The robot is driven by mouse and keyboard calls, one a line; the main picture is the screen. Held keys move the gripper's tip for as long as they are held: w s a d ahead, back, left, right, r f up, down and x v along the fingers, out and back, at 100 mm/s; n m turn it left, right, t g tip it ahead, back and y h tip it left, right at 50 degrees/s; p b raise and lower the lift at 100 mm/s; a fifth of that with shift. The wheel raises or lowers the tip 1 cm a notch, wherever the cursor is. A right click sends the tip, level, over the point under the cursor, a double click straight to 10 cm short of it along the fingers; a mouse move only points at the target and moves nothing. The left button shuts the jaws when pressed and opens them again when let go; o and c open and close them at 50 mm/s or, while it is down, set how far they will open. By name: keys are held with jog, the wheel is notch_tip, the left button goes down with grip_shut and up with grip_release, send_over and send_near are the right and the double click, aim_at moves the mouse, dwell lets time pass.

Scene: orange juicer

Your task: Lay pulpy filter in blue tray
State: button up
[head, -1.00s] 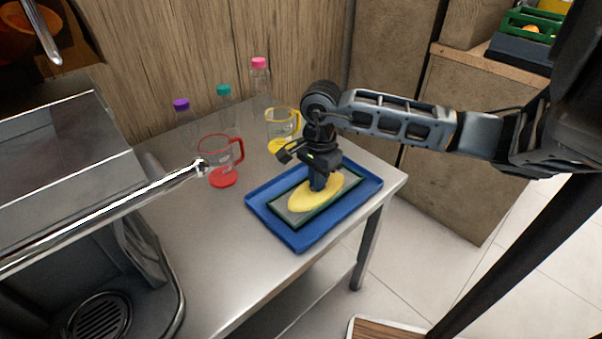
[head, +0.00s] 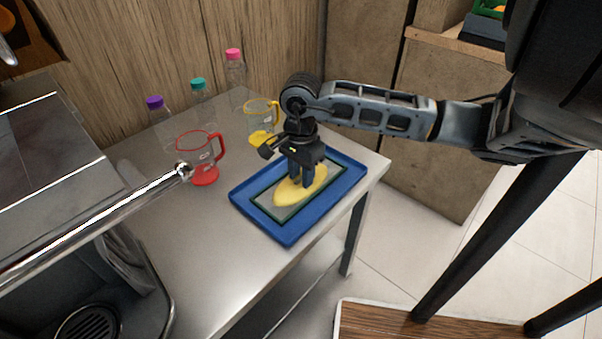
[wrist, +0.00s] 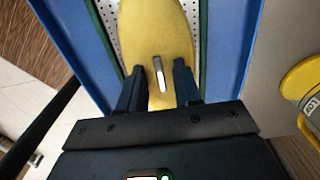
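The pulpy filter (head: 283,210) is a flat perforated plate with a dark green rim and a mound of yellow pulp (head: 288,196) on it. It lies flat inside the blue tray (head: 289,238), within the tray's walls. In the wrist view a small metal handle (wrist: 158,73) stands up from the pulp (wrist: 155,25). My gripper (head: 301,180) is directly above the filter, pointing down. Its fingers are spread on both sides of the handle, with gaps to it, in the wrist view. The pulp's near end is partly hidden by my gripper.
A yellow measuring jug (head: 260,122) stands close behind my gripper, and a red jug (head: 203,160) stands left of the tray. Several capped bottles (head: 200,102) line the wall. The juicer (head: 60,170) is at left. The metal table (head: 220,260) is bare in front.

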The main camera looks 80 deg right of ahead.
notch_tip(320, 180, up, 12)
jog(key=p, duration=0.1)
jog(key=shift+r, duration=0.15)
dwell(0.5)
